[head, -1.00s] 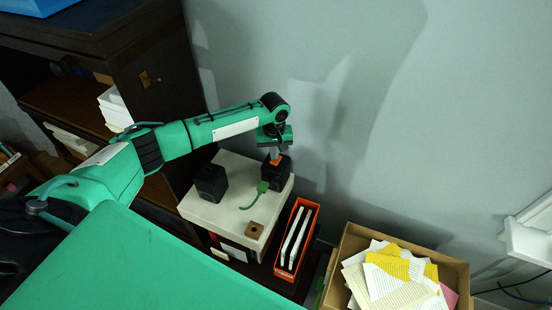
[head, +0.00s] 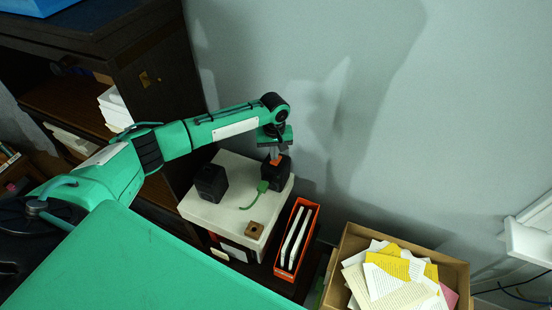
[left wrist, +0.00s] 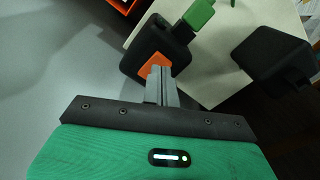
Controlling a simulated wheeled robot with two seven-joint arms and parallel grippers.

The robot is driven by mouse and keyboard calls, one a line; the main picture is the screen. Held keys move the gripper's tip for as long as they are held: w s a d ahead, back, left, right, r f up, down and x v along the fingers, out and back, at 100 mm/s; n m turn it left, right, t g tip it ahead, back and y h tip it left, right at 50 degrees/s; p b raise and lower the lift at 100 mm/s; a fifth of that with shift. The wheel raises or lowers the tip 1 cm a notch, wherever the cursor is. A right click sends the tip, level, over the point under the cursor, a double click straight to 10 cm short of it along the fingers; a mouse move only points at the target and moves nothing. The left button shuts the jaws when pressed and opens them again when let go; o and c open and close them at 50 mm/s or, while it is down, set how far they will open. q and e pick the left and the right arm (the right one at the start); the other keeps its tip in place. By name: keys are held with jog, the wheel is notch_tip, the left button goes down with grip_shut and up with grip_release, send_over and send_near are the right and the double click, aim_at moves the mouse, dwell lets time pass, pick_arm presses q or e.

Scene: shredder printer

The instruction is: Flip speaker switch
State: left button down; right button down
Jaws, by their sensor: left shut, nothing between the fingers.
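Two small black speakers stand on a white cabinet top (head: 228,212) in the head view. The right speaker (head: 280,178) has an orange switch (head: 275,161) on its top and a green plug with a cord (head: 262,187) at its front. The left speaker (head: 211,182) stands apart from it. My left gripper (head: 275,152) is shut and empty, its fingertips at the orange switch. In the left wrist view, the fingertips (left wrist: 160,70) overlap the edge of the orange switch (left wrist: 153,66) on the speaker (left wrist: 172,42); I cannot tell whether they touch. My right gripper is out of view.
A wooden block with a hole (head: 254,229) lies on the cabinet's front edge. An orange holder (head: 312,232) with white items stands to the right, then a cardboard box (head: 458,280) of papers. A dark shelf (head: 150,80) is at left. The wall is close behind.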

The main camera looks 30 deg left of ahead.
aim_at(275, 162)
pick_arm(q)
jog(key=shift+f+b, duration=0.3)
jog(key=shift+f, duration=0.75)
dwell(0.6)
jog(key=shift+s+r, duration=0.1)
jog(key=shift+r+p, duration=0.7)
jog(key=shift+p, duration=0.3)
notch_tip(275, 162, up, 6)
jog(key=p, duration=0.6)
jog(key=shift+f, duration=0.25)
jog(key=shift+f, duration=0.1)
jog(key=shift+d, duration=0.1)
